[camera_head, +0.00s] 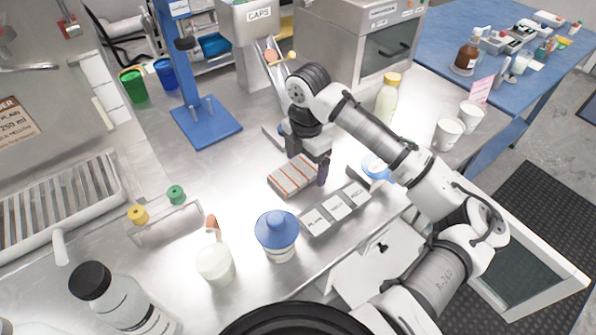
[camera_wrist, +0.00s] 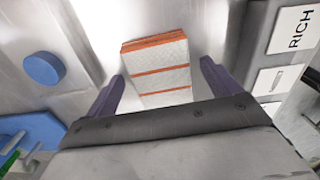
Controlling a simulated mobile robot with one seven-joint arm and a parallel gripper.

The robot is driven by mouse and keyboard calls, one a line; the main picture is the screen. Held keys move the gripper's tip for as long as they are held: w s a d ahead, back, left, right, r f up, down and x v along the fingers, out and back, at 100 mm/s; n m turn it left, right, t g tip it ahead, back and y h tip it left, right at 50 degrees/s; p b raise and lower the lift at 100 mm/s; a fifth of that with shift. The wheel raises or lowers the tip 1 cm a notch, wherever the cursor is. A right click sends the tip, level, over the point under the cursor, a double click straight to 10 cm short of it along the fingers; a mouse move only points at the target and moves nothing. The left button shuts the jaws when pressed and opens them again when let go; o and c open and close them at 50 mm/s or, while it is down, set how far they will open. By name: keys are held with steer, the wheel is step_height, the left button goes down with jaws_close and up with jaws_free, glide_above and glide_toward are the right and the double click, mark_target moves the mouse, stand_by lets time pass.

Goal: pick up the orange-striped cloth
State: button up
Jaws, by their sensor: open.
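The orange-striped cloth (camera_head: 292,177) is a folded, pale grey pad with orange stripes, lying flat on the metal counter. In the wrist view the cloth (camera_wrist: 158,70) lies between and just ahead of my two purple-grey fingers. My gripper (camera_head: 307,166) is above the cloth in the head view, pointing down, with one finger seen at the cloth's right end. My gripper (camera_wrist: 160,82) is open in the wrist view, with a gap between each finger and the cloth. I cannot tell how high the fingertips are above the counter.
A labelled tray (camera_head: 337,208) sits close to the right of the cloth. A blue-lidded tub (camera_head: 277,232) stands in front. A white bottle with a yellow cap (camera_head: 388,95) stands behind my arm. The counter left of the cloth is clear.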

steer(key=shift+c, duration=0.3)
steer(key=c, duration=1)
steer(key=shift+r, duration=0.15)
